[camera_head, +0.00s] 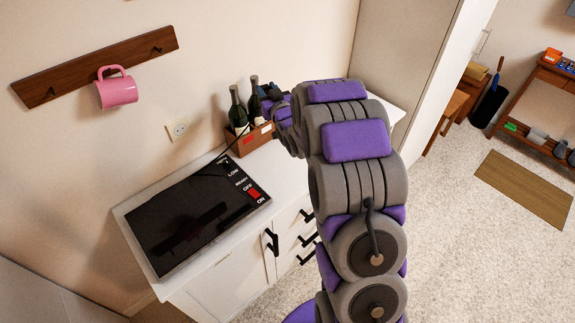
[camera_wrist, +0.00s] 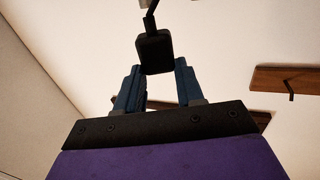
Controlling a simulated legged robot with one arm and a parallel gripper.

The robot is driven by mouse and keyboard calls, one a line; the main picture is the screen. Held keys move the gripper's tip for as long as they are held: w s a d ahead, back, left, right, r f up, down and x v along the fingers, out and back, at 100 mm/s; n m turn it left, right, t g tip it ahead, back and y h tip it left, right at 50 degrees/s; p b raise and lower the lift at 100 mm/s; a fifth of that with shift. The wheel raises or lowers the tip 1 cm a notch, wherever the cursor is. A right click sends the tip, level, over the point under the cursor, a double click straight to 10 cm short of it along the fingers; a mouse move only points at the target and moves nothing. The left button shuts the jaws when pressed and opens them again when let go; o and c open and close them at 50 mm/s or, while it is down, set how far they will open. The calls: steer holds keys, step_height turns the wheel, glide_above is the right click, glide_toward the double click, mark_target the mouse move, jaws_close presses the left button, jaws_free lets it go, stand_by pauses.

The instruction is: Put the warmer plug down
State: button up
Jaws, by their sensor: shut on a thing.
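The warmer (camera_head: 195,215) is a flat black panel with LOW, OFF and ON markings, lying on the white cabinet top. A thin dark cord (camera_head: 214,163) runs from its back edge up toward the bottles. My gripper (camera_head: 270,92) is beyond the bottles in the head view, partly hidden by my arm. In the wrist view, my gripper's blue fingers (camera_wrist: 157,72) are shut on the black warmer plug (camera_wrist: 155,52), and the cord leads upward from it. The plug is held in the air; I cannot make it out in the head view.
A wall outlet (camera_head: 177,129) is above the counter's back edge. Dark bottles (camera_head: 238,112) stand in a wooden box (camera_head: 250,141) close to my gripper. A pink mug (camera_head: 117,89) hangs on a wooden rack (camera_head: 75,74). Bare white counter (camera_head: 268,165) lies right of the warmer.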

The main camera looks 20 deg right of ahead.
steer(key=s+d+f+n+y, duration=0.1)
steer(key=s+d+f, duration=0.3)
steer(key=d+f, duration=0.45)
steer(key=s+d+f+n+y, duration=0.15)
steer(key=s+d+f, duration=0.35)
steer(key=f, duration=0.6)
steer(key=s+d+f+n+g+y, duration=0.1)
steer(key=s+f+y, duration=0.1)
steer(key=s+f, duration=0.4)
steer(key=s+d+f+y, duration=0.1)
steer(key=s+f, duration=0.3)
steer(key=s, duration=0.4)
steer(key=b+x, duration=0.2)
steer(key=x, duration=1.2)
steer(key=shift+w+a, duration=0.2)
steer(key=shift+w, duration=0.1)
steer(key=x, duration=0.3)
steer(key=shift+w+f+b, duration=0.1)
steer(key=shift+w+b, duration=0.05)
steer(key=shift+b, duration=0.2)
